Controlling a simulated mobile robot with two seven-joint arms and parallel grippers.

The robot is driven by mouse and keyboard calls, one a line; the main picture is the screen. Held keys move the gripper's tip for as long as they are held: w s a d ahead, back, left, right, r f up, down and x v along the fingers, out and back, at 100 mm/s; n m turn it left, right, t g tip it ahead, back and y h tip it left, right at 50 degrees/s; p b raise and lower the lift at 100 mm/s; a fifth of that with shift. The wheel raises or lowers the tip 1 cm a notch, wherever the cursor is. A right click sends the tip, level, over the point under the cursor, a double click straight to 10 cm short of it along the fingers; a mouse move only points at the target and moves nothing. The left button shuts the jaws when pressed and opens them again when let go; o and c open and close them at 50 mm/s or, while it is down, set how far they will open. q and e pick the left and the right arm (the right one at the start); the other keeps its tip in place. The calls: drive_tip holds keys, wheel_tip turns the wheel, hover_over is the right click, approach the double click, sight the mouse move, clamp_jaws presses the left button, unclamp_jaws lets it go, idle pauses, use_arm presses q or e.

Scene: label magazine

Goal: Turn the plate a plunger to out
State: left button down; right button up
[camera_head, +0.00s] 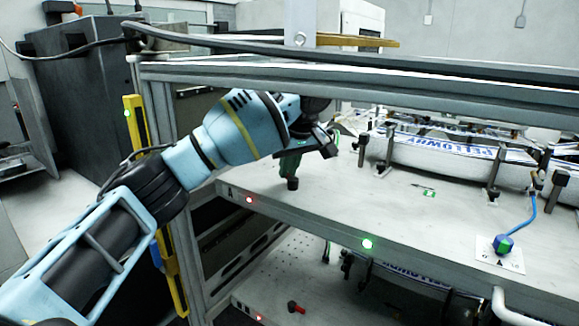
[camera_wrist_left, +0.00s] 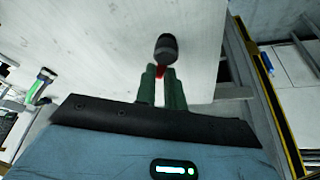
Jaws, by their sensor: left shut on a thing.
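The plate a plunger (camera_head: 292,184) is a short dark post standing near the front left of the upper grey plate (camera_head: 330,205). It also shows in the left wrist view as a black cylinder (camera_wrist_left: 166,48) with a red part (camera_wrist_left: 161,71) beside it. My left gripper (camera_head: 291,168) reaches down to the plunger from the left. Its green fingers (camera_wrist_left: 161,84) are close together on the red part, which they mostly hide. The plunger's exact turn is hard to tell. My right gripper is in neither view.
A lower plate carries another red-handled plunger (camera_head: 296,307). A blue-green knob (camera_head: 503,245) stands at right. A frame bar (camera_head: 380,80) crosses above my gripper.

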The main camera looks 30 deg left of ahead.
use_arm(q)
drive_tip(key=shift+f, duration=0.1)
drive_tip(key=c, duration=1.5)
unclamp_jaws()
